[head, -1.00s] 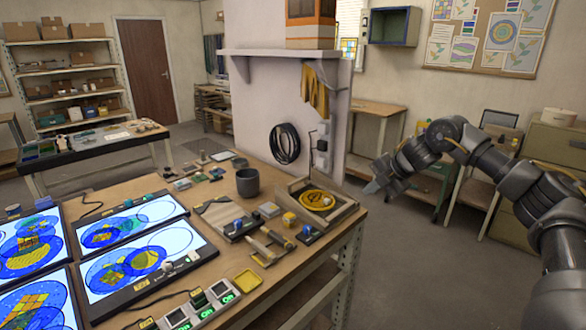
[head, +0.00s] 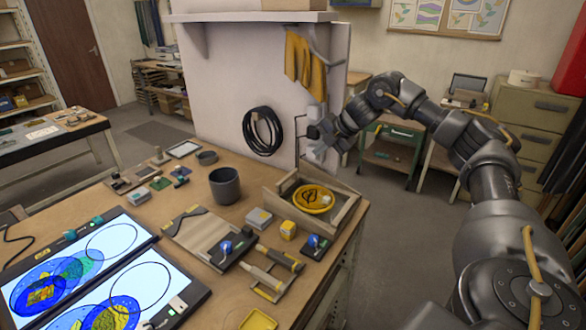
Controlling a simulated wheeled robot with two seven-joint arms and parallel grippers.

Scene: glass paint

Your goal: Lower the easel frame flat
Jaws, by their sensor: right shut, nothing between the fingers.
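A wooden frame (head: 350,207) with raised edges stands at the right far corner of the workbench, and I take it for the easel frame. I cannot tell how steeply any part of the frame is tilted. My right gripper (head: 318,138) comes in from the right and shows above the frame, in front of the white wall. It is shut, empty and apart from the frame. My left gripper is out of view.
The workbench (head: 140,194) also carries a dark grey pot (head: 225,185), a yellow block (head: 288,229), a flat board (head: 199,231), tools and lit panels (head: 125,286). A black cable coil (head: 262,131) and yellow gloves (head: 303,70) hang on the wall. Floor is clear right of the bench.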

